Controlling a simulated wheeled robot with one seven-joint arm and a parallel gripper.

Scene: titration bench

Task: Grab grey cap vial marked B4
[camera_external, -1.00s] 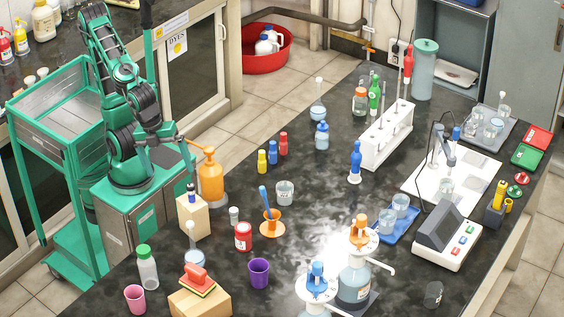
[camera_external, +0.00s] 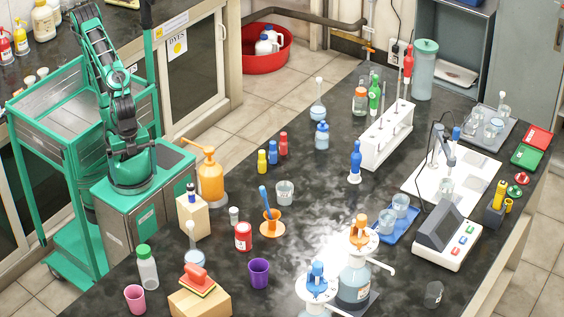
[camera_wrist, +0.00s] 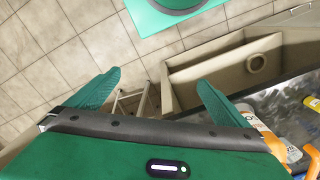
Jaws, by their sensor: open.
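A small vial with a grey cap (camera_external: 234,215) stands upright on the dark bench, just behind and left of a red jar; its marking is too small to read. Vials with a yellow cap (camera_external: 262,162), a blue cap (camera_external: 272,152) and a red cap (camera_external: 284,144) stand in a row farther back. My gripper (camera_wrist: 158,90) is open and empty in the wrist view, its two green fingers wide apart over the tiled floor. In the external view my arm is folded above its base, left of the bench, far from the grey-capped vial; the fingers cannot be made out there.
Near the grey-capped vial are a red jar (camera_external: 243,236), a cardboard-coloured block (camera_external: 193,218), an orange pump bottle (camera_external: 211,178) and an orange mortar (camera_external: 271,228) with a blue pestle. A purple cup (camera_external: 259,272) stands nearer the front. The middle of the bench has clear patches.

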